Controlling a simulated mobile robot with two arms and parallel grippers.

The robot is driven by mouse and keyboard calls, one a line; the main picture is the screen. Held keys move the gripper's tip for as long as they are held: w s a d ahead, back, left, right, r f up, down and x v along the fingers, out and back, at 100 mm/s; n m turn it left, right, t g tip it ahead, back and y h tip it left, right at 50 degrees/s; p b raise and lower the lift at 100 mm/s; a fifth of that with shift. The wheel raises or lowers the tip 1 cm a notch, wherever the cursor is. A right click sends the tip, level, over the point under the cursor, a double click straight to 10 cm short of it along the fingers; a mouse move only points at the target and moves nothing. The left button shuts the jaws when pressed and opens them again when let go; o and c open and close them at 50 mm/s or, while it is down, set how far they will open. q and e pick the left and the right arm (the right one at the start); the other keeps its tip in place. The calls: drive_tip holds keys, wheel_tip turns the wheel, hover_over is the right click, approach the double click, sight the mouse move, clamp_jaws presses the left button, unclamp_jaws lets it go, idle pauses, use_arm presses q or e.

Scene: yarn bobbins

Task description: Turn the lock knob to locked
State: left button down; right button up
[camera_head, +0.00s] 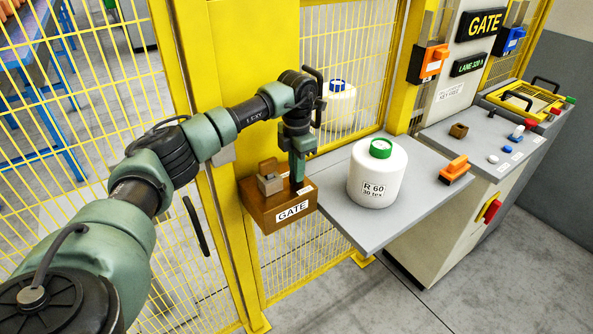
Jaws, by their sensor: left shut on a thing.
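A brown lock box labelled GATE (284,217) is mounted on the yellow gate post. My left gripper (297,181) points down at the right part of the box top, beside that block. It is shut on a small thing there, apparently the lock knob. The fingers hide the knob, so I cannot tell which way it is turned. A small white label shows just beside the fingertips. My right gripper is not in view.
A grey shelf (335,212) right of the box bears a white bobbin with a green top (377,172) and an orange item (455,168). A control cabinet (441,225) with a red switch (492,208) stands further right. Yellow mesh fencing (336,60) runs behind.

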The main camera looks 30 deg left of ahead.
use_arm(q)
drive_tip(key=shift+w+r+n, duration=0.1)
drive_tip(key=shift+r+n, duration=0.05)
drive_tip(key=shift+n, duration=0.15)
drive_tip(key=c, duration=1.5)
unclamp_jaws()
drive_tip(key=shift+o, duration=0.2)
drive_tip(key=shift+r+b, duration=0.3)
drive_tip(key=shift+r, duration=0.1)
wheel_tip(320, 180, up, 6)
drive_tip(key=shift+f+b, duration=0.25)
drive_tip(key=shift+b, duration=0.65)
drive_tip(key=shift+r, duration=0.7)
